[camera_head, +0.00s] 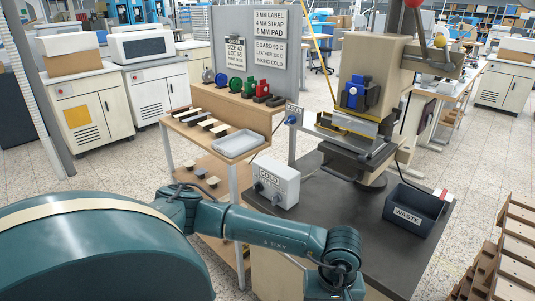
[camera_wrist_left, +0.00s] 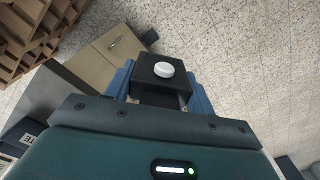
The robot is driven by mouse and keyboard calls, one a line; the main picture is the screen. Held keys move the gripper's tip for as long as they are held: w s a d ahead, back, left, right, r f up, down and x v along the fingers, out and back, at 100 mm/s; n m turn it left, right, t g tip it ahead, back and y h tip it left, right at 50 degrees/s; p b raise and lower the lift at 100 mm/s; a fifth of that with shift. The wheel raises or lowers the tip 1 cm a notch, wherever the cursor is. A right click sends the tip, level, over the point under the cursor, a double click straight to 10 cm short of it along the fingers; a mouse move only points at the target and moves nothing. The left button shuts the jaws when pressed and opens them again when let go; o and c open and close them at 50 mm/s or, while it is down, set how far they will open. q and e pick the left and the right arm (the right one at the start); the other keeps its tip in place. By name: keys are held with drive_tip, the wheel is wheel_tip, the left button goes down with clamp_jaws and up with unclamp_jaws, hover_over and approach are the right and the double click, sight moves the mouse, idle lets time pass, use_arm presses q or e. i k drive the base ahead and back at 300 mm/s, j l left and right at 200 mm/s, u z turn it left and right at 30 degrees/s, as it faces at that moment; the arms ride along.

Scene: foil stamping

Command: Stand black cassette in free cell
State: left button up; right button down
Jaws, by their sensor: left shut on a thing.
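In the left wrist view my left gripper (camera_wrist_left: 160,73) is shut on a black block-shaped thing, which I take for the black cassette (camera_wrist_left: 146,71). It has a round white knob on its face, and blue fingers lie on both sides of it. In the head view my left arm reaches to the bottom edge; its gripper and the held thing are out of that picture. A row of coloured spool-like things, including a green one (camera_head: 235,86) and a red one (camera_head: 262,88), stands on the wooden shelf (camera_head: 228,106). I cannot tell which cell is free. My right gripper is not in view.
A stamping press (camera_head: 372,75) stands on the dark bench (camera_head: 345,225). A white control box (camera_head: 275,182) and a dark waste bin (camera_head: 412,211) are on the bench. A grey tray (camera_head: 237,143) lies on the side table. A wooden rack (camera_head: 505,248) stands at right.

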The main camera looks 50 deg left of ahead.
sight(276, 104)
drive_tip(key=k+j+z, duration=0.1)
drive_tip(key=j, duration=0.25)
drive_tip(key=j+z, duration=0.2)
drive_tip(key=j, duration=0.7)
drive_tip(key=j+z, duration=0.25)
drive_tip(key=j, duration=0.65)
drive_tip(key=j+z, duration=0.2)
drive_tip(key=j, duration=0.7)
drive_tip(key=k, duration=0.05)
